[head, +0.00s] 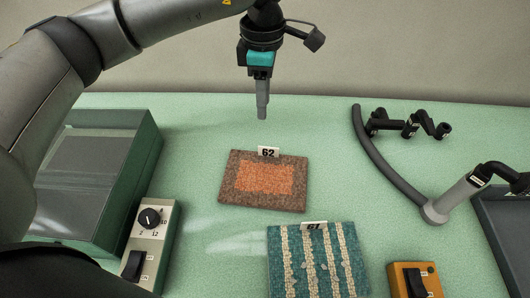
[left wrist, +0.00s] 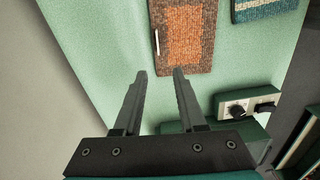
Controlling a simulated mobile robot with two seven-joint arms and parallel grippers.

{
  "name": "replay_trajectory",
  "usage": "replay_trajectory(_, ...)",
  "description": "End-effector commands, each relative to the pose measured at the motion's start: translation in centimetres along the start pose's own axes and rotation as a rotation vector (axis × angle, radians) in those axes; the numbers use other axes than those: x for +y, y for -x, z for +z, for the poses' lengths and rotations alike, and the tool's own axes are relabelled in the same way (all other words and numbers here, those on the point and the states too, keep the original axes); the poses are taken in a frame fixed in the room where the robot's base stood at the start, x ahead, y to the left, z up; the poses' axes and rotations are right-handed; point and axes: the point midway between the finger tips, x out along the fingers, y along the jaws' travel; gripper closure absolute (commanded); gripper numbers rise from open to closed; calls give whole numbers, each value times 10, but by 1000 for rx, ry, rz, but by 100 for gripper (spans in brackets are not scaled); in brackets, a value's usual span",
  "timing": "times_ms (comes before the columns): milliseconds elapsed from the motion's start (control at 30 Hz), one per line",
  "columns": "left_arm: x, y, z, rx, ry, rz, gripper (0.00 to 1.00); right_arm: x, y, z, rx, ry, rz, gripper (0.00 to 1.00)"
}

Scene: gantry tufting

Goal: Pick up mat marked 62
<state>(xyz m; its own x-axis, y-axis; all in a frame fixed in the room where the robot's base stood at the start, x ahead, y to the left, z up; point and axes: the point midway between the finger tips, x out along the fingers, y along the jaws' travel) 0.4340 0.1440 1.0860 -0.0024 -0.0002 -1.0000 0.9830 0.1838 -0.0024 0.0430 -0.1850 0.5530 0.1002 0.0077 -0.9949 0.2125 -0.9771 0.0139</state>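The mat marked 62 (head: 230,183) lies flat on the green table, brown with an orange middle. Its white tag (head: 268,152) reading 62 stands at its far edge. In the left wrist view the mat (left wrist: 190,42) is ahead of the fingertips, with the tag (left wrist: 157,42) edge-on at its left side. My left gripper (head: 262,116) hangs above the table just beyond the tag, pointing down, apart from the mat. In the left wrist view its two fingers (left wrist: 159,73) are spread with nothing between them. My right gripper cannot be seen.
A teal and cream striped mat tagged 61 (head: 277,262) lies nearer. A curved dark bar with a grey post (head: 455,200), an orange switch box (head: 431,281) and a dark tray (head: 497,222) are right.

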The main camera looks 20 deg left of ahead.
Motion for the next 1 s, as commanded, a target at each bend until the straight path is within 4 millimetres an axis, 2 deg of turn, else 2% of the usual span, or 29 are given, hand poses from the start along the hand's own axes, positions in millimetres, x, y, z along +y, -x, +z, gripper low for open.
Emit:
replay_trajectory(167, -1, -17, 0, 0, -1, -5, 60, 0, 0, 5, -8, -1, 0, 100)
replay_trajectory(500, 0, -85, 1, 1, 0, -3, 60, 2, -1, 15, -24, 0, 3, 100)
replay_trajectory(767, 0, -104, 2, 0, -1, -1, 60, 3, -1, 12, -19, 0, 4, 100)
replay_trajectory(1000, 2, -138, 12, 1, 1, -4, 60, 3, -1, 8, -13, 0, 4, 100)
